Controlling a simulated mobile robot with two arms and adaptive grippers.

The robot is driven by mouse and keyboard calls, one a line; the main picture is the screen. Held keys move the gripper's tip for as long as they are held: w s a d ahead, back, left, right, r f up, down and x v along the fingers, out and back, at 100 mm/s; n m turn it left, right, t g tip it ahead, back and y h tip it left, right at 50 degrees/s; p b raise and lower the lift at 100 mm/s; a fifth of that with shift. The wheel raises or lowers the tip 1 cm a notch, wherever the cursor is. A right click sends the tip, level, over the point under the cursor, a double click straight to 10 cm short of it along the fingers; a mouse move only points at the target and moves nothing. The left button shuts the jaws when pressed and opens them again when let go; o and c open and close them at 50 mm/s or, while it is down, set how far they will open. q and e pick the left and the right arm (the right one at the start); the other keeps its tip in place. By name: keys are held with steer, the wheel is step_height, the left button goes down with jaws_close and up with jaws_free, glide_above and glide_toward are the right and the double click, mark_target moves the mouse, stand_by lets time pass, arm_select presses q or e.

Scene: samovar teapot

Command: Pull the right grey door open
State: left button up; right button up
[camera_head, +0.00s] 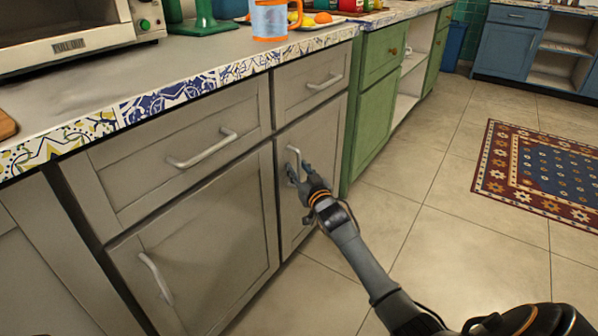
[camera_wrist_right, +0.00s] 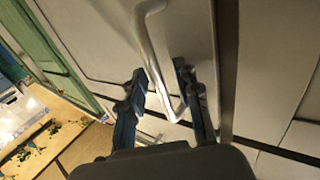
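The right grey door (camera_head: 325,142) is the narrow cabinet door below a small drawer, and it looks closed. Its light bar handle (camera_head: 292,152) stands near the door's left edge. My right gripper (camera_head: 299,174) is at the lower part of this handle. In the right wrist view, the two dark fingers of my right gripper (camera_wrist_right: 161,75) are apart, with the handle (camera_wrist_right: 152,32) passing between them. The fingers look open, with gaps beside the bar; I cannot tell whether one touches it. My left gripper is not in view.
A wider grey door (camera_head: 205,250) stands to the left, with a drawer (camera_head: 175,150) above it. A green cabinet (camera_head: 372,125) adjoins on the right. The tiled floor (camera_head: 420,180) in front is open, with a patterned rug (camera_head: 550,170) further right.

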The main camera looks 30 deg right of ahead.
steer(key=shift+c, duration=0.4)
jaws_close()
